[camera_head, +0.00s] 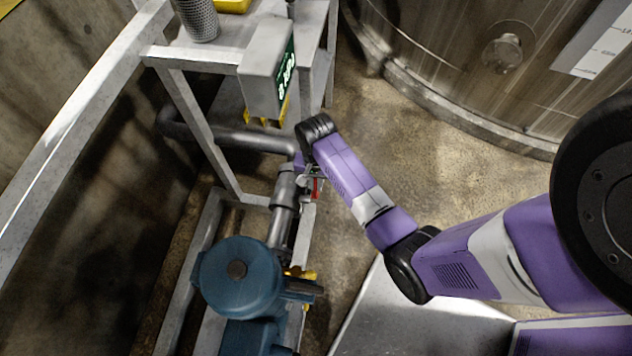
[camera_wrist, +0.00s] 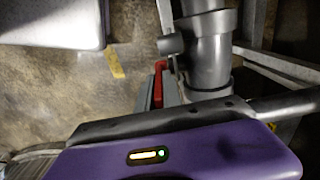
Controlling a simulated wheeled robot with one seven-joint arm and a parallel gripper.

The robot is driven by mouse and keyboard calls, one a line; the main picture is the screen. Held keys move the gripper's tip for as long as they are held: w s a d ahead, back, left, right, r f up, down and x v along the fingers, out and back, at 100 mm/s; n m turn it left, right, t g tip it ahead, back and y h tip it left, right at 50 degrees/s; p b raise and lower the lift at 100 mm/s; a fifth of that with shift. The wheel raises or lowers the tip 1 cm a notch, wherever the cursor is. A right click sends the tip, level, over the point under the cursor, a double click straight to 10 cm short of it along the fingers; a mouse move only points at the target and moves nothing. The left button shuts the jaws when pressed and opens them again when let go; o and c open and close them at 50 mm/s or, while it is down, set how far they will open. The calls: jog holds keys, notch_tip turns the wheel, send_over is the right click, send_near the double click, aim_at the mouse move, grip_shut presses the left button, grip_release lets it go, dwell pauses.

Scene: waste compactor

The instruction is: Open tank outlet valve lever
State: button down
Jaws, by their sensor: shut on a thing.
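The red valve lever (camera_head: 316,188) is beside the grey pipe (camera_head: 282,215) in the head view. It also shows in the wrist view as a red handle (camera_wrist: 158,84), left of the grey pipe and its valve fitting (camera_wrist: 208,50). My gripper (camera_head: 308,174) is at the lever. In the wrist view its grey fingers (camera_wrist: 165,94) are closed on either side of the red lever. The lower part of the lever is hidden by the gripper body.
A blue pump (camera_head: 238,275) stands below the pipe, with a yellow part (camera_head: 302,273) beside it. A large steel tank (camera_head: 470,60) stands at upper right. Bare floor (camera_head: 410,150) lies between.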

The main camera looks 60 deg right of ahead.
dwell(0.8)
jog(key=shift+s+a+h+p, duration=0.2)
jog(key=shift+a+h+p, duration=0.25)
jog(key=shift+p, duration=0.1)
jog(key=shift+s+a+f+t+h, duration=0.2)
jog(key=shift+a+t+h, duration=0.35)
jog(key=shift+h, duration=0.4)
jog(key=c, duration=1.5)
grip_release()
jog(key=shift+a+r+p, duration=0.1)
jog(key=shift+r+p, duration=0.25)
jog(key=shift+r, duration=0.2)
jog(key=v, duration=0.6)
jog(key=shift+r, duration=0.35)
